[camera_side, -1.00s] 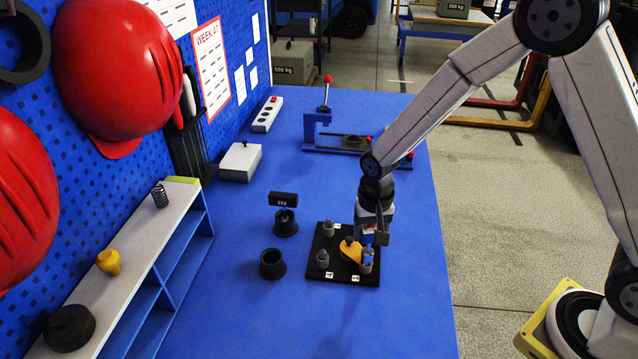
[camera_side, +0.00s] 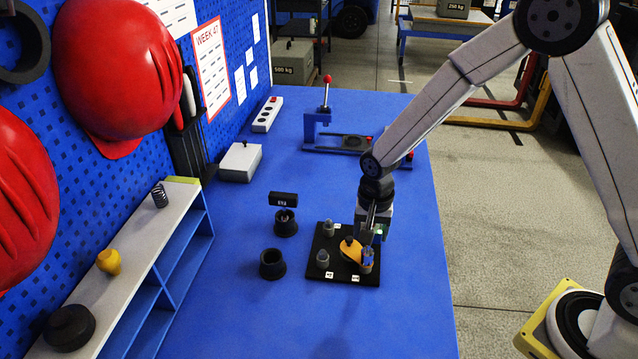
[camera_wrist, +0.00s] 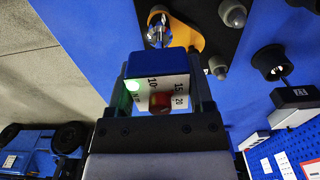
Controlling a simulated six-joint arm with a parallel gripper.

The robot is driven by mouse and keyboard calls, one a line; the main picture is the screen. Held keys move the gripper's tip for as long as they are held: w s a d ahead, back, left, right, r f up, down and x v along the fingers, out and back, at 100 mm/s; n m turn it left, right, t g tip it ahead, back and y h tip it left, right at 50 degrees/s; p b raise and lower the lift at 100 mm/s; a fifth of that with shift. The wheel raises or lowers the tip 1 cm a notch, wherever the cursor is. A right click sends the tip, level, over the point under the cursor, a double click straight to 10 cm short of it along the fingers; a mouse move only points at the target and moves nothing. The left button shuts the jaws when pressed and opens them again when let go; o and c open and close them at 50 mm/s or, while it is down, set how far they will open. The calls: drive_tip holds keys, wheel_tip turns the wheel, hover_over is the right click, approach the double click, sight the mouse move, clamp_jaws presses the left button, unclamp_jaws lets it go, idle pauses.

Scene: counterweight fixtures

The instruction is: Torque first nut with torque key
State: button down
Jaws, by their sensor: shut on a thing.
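My gripper (camera_side: 374,228) is shut on the torque key, which in the wrist view is a blue and white block (camera_wrist: 150,66) with numbers, a red knob and a lit green lamp. In the side view the key's blue lower part (camera_side: 367,254) stands over the right front corner of a black plate (camera_side: 314,272). A bright metal end (camera_wrist: 158,28) shows beyond the block in the wrist view. An orange piece (camera_side: 351,251) lies on the plate beside it. Grey nuts (camera_side: 322,258) and (camera_side: 328,228) stand on the plate. Contact between key and nut cannot be told.
Two black cups (camera_side: 272,264) and (camera_side: 286,222) stand left of the plate, with a black labelled block (camera_side: 284,199) behind. A blue fixture with a red-knobbed lever (camera_side: 318,130) stands farther back. A shelf (camera_side: 150,250) runs along the left. The front table is clear.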

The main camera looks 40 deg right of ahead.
drive_tip(key=shift+r, duration=0.2)
drive_tip(key=shift+r, duration=1.85)
drive_tip(key=shift+r, duration=0.15)
drive_tip(key=shift+r, duration=1.4)
